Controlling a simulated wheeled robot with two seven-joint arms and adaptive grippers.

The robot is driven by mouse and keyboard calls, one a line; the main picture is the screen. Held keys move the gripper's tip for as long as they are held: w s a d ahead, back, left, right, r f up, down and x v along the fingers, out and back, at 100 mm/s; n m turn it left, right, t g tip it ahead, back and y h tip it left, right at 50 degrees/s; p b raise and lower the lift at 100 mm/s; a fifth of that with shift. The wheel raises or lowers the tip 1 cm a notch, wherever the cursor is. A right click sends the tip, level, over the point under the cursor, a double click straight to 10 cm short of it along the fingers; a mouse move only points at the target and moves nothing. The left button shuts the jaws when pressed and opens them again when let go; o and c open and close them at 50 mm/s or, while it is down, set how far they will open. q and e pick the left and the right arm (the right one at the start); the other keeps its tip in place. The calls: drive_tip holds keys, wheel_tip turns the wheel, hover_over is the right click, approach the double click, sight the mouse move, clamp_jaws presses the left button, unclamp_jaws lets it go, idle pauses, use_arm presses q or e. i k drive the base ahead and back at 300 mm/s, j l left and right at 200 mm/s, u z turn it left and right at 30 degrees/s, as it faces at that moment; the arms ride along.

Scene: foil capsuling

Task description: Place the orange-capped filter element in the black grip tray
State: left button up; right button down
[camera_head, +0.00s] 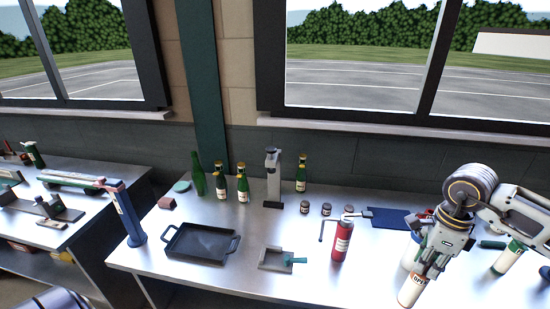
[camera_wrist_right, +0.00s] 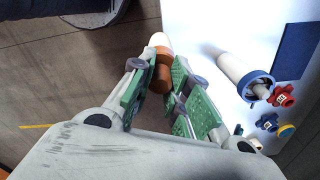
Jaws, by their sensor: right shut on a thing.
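The orange-capped filter element (camera_head: 410,292) is a white cylinder with dark lettering and an orange top, near the bottom edge of the head view at right. My right gripper (camera_head: 430,270) is shut on its orange cap (camera_wrist_right: 162,70), which sits between the green finger pads in the right wrist view. I cannot tell whether its base touches the table. The black grip tray (camera_head: 203,243) lies empty on the left part of the table, a handle at each side, well left of my right gripper. My left gripper is not in view.
Green bottles (camera_head: 198,174) and a grey stand (camera_head: 273,178) are behind. A green-topped white cylinder (camera_head: 508,260) is at right. A blue-collared white cylinder (camera_wrist_right: 240,75) is beside the gripper.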

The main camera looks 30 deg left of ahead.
sight(202, 245)
drive_tip(key=j+u, duration=0.3)
drive_tip(key=j, duration=0.2)
drive_tip(key=j+u, duration=0.3)
drive_tip(key=j, duration=0.2)
drive_tip(key=i+j+u, duration=0.1)
drive_tip(key=j+u, duration=0.15)
drive_tip(key=j, duration=0.2)
drive_tip(key=i+j+u, duration=0.15)
drive_tip(key=j+u, duration=0.15)
drive_tip(key=j, duration=0.2)
